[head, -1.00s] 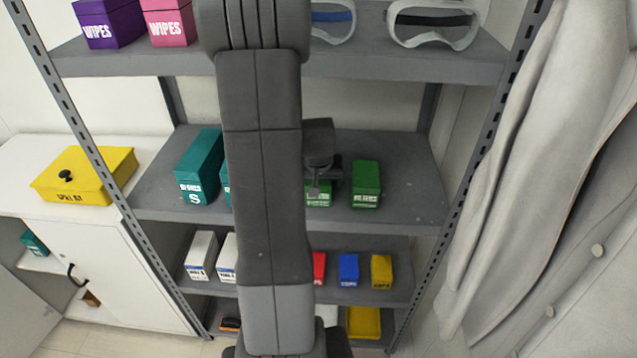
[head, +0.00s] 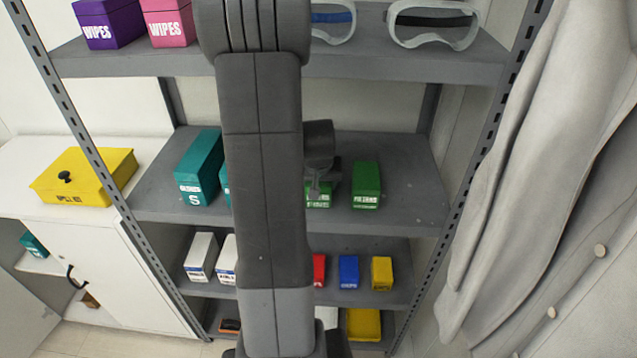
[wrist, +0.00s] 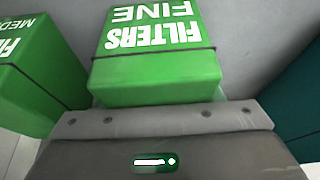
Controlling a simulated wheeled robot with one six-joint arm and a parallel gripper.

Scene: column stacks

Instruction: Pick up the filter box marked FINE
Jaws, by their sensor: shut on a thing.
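The green filter box marked FINE (wrist: 150,45) fills the upper middle of the wrist view, its white lettering upside down. In the head view its green front (head: 319,201) shows just right of my arm, which hides part of it. My gripper (head: 321,186) is at this box on the middle shelf and is shut on it. The fingertips are not clearly seen in the wrist view. I cannot tell whether the box is clear of the shelf.
Another green filter box (head: 366,184), its label beginning MED in the wrist view (wrist: 25,75), stands close beside it. Teal boxes (head: 199,168) are at the left of the middle shelf (head: 410,190). The upper shelf (head: 400,66) is overhead. Free shelf lies to the right.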

